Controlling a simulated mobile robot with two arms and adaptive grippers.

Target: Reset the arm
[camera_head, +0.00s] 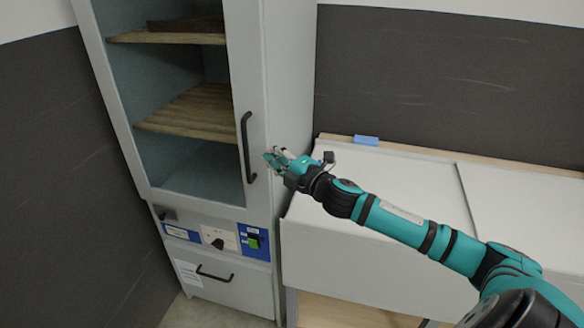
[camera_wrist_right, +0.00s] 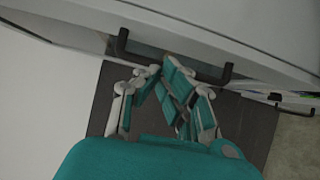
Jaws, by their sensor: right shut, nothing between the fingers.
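My right arm (camera_head: 400,220) reaches in from the lower right of the head view. My right gripper (camera_head: 270,157) is at its end, beside the black door handle (camera_head: 246,147) of the tall grey cabinet (camera_head: 290,80). The gripper is shut and empty. In the right wrist view the gripper (camera_wrist_right: 165,78) has its teal fingers together, and the black handle (camera_wrist_right: 190,70) runs just beyond the fingertips. I cannot tell whether the fingers touch the handle. My left gripper is not in view.
The cabinet has a glass door, wooden shelves (camera_head: 195,113), a control panel (camera_head: 218,237) and a lower drawer (camera_head: 225,284). A low grey cabinet (camera_head: 350,260) stands to the right, under my arm. A small blue object (camera_head: 366,140) lies at its back edge.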

